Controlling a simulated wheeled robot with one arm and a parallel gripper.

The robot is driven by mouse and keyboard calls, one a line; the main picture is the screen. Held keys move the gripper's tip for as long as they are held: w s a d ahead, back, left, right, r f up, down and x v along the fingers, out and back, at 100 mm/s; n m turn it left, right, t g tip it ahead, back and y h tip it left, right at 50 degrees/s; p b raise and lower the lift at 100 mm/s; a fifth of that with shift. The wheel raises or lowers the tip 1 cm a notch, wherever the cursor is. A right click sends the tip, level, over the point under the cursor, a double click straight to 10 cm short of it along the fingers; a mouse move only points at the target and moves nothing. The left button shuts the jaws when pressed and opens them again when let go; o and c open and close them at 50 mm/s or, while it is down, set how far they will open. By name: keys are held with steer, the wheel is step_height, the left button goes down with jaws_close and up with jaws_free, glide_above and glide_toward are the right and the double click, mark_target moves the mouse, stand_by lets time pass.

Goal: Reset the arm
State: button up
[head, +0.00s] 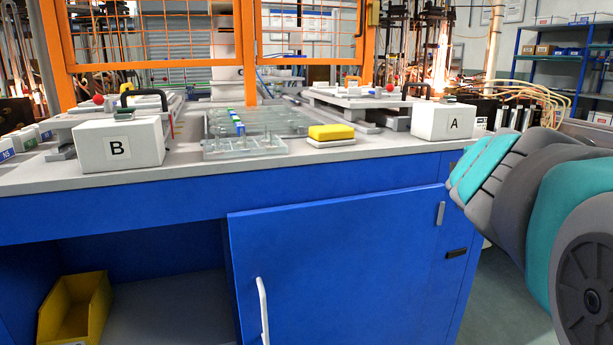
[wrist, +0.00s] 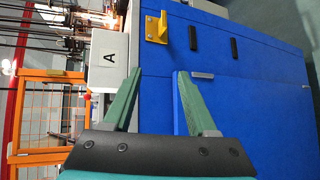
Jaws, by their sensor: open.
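My gripper (wrist: 159,74) shows in the wrist view with its two green fingers spread apart and nothing between them. The blue workbench cabinet (wrist: 240,85) lies beyond the fingers, and the view is turned on its side. In the head view my arm reaches in at the right edge, beside the bench's right end. My gripper cannot be made out in the head view.
The blue bench (head: 340,265) has a grey top with box B (head: 118,143), box A (head: 443,120), a yellow block (head: 331,132) and a clear rack (head: 245,149). An orange cage frame (head: 250,60) stands behind. A yellow bin (head: 75,308) sits below. Floor shows at the right.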

steer(key=s+a+f+m+g+y, duration=0.1)
steer(key=s+f+m+g, duration=0.3)
steer(key=s+f, duration=0.4)
steer(key=s+a+f+m+g, duration=0.1)
steer(key=s+f+m+g, duration=0.35)
steer(key=f, duration=0.65)
steer(key=s+a+f+m+g+y, duration=0.1)
steer(key=s+a+f, duration=0.3)
steer(key=s, duration=0.4)
steer(key=s+a+f+m+g+y, duration=0.2)
steer(key=s+a+f+m+g, duration=0.1)
steer(key=s, duration=0.5)
steer(key=s+a+f+m+g+y, duration=0.2)
steer(key=s+a+f, duration=0.3)
steer(key=s+a, duration=0.1)
steer(key=shift+s+a+f+g, duration=0.2)
steer(key=shift+s+a+g, duration=0.2)
steer(key=shift+s, duration=0.5)
steer(key=shift+c, duration=0.4)
steer(key=shift+c, duration=0.2)
